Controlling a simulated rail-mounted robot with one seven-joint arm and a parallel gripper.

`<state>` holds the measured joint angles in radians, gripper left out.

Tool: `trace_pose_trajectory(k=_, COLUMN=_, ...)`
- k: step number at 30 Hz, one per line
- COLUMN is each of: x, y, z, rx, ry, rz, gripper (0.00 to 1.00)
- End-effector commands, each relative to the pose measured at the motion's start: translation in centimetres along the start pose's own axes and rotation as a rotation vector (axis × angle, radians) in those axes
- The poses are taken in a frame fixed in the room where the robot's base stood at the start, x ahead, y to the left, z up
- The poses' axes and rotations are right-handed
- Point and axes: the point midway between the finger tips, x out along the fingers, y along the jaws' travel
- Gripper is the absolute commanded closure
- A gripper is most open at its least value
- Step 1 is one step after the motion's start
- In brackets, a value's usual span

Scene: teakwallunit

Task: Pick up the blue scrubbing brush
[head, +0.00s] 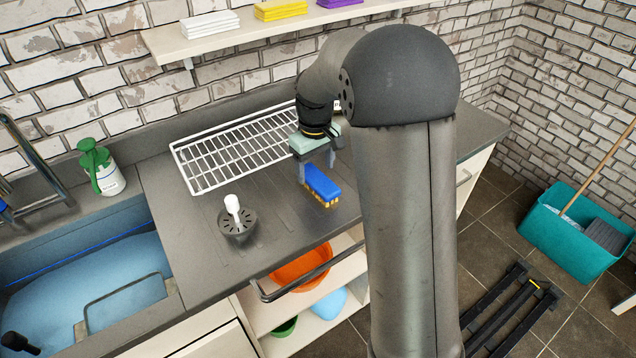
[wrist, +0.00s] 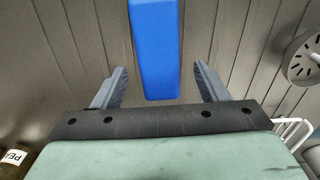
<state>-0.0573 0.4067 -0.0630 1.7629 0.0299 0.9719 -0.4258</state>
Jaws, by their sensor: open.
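The blue scrubbing brush (head: 321,184) lies on the dark grey counter with its yellowish bristles down. In the wrist view the blue brush (wrist: 155,48) shows as a long block running out of the top edge. In the wrist view the two fingers of my gripper (wrist: 159,84) stand on either side of the brush's line, with a gap on each side. Neither finger visibly touches it. The far end of the brush is cut off in the wrist view.
A white wire rack (head: 205,166) lies behind the brush. A green-and-white spray bottle (head: 102,167) stands by the sink (head: 85,280). The counter's front edge is close to the brush.

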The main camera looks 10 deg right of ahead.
Motion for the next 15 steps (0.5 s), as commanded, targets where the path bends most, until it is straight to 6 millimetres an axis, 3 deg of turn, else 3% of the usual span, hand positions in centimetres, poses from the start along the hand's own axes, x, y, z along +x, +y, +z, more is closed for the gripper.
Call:
trace_pose_trajectory(k=7, x=3.6, y=0.1, z=0.0, rx=0.0, ry=-0.003, rz=-0.002, gripper=0.33)
trace_pose_trajectory(k=15, x=4.4, y=0.1, z=0.0, rx=0.0, ry=-0.001, rz=-0.001, gripper=0.33)
